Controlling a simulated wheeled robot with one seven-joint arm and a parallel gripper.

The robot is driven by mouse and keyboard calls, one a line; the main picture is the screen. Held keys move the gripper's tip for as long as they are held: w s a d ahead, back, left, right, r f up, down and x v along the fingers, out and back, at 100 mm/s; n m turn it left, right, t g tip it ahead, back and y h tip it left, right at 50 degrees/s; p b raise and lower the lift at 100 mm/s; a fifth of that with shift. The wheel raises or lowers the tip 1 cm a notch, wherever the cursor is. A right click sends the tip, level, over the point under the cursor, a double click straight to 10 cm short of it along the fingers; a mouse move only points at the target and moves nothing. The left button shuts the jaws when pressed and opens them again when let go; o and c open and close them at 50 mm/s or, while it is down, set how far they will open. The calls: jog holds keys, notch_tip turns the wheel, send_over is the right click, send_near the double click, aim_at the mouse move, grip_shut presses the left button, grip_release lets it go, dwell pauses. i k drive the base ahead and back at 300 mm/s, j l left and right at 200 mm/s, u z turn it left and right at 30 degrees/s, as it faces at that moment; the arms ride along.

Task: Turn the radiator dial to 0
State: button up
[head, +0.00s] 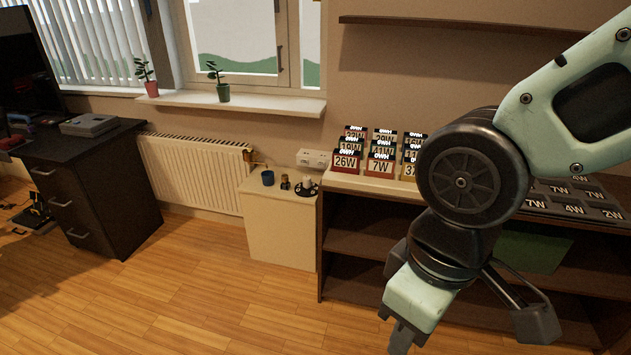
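A white panel radiator (195,172) is fixed to the wall below the window in the head view. A small dark fitting (254,163) shows at its upper right end and looks like the dial; its numbers and setting are too small to read. My gripper (470,332) hangs at the lower right, in front of the shelf and far from the radiator. Its fingers look spread apart, with nothing visible between them. Part of it is hidden by its own housing.
A low white cabinet (280,227) stands just right of the radiator, with a dark cup (267,178) and small items on top. A dark drawer unit (95,190) stands at left. A brown shelf (350,238) holds number cards at right. The wooden floor (200,290) is clear.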

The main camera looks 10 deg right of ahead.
aim_at(306, 179)
jog(key=i+l+u, duration=0.2)
jog(key=i+l, duration=0.25)
jog(key=i+j+z, duration=0.1)
jog(key=i+j, duration=0.2)
jog(key=i, duration=0.35)
jog(key=i+j+z, duration=0.15)
jog(key=i+j, duration=0.25)
jog(key=i, duration=0.2)
jog(key=i+j+z, duration=0.1)
jog(key=i+j, duration=0.3)
jog(key=i, duration=0.2)
